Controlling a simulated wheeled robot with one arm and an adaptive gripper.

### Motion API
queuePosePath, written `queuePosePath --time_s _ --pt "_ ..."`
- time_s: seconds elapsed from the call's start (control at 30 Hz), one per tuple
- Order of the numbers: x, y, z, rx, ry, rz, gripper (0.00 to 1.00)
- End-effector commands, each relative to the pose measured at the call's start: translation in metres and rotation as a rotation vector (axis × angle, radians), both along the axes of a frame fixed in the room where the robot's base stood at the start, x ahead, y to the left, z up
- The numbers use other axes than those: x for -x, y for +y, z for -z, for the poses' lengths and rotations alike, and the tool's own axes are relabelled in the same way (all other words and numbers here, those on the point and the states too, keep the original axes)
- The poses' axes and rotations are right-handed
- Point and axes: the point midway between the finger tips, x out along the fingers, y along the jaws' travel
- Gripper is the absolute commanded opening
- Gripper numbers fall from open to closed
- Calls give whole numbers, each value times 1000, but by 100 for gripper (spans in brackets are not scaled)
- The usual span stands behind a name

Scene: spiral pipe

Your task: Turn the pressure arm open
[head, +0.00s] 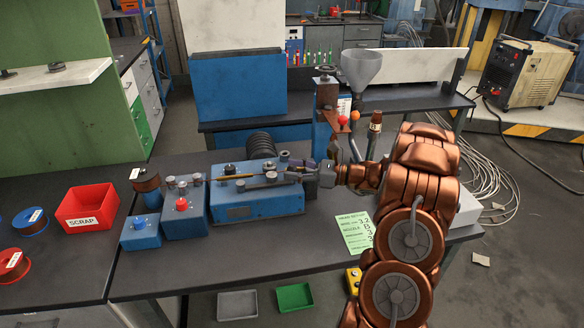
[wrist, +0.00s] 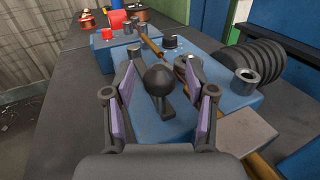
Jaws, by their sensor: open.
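A blue bench machine (head: 262,203) stands on the dark table with rollers and a thin copper-coloured rod (head: 235,177) across its top. In the wrist view, a black ball knob (wrist: 159,79) on a short dark stalk rises from the blue top; it appears to be the handle of the pressure arm. My gripper (wrist: 161,72) is open, its purple-padded fingers on either side of the knob with visible gaps. In the head view, my gripper (head: 303,166) reaches in from the right at the machine's right end; the knob is hard to make out there.
A black coil (head: 261,145) sits behind the machine. A blue unit with a red button (head: 181,204) and a copper spool (head: 146,181) stand left. A red SCRAP bin (head: 90,208) is further left. A funnel (head: 361,68) stands behind my arm.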

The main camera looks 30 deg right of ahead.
Motion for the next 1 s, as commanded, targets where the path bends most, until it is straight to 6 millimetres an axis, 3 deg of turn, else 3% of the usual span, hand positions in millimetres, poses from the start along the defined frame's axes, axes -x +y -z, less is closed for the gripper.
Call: queuePosePath --time_s 0.37,0.9,1.0 --pt "-4 5 0 -1 -1 -2 56" --pt "-4 5 0 -1 0 -2 0" --pt "-4 5 0 -1 -1 -2 0"
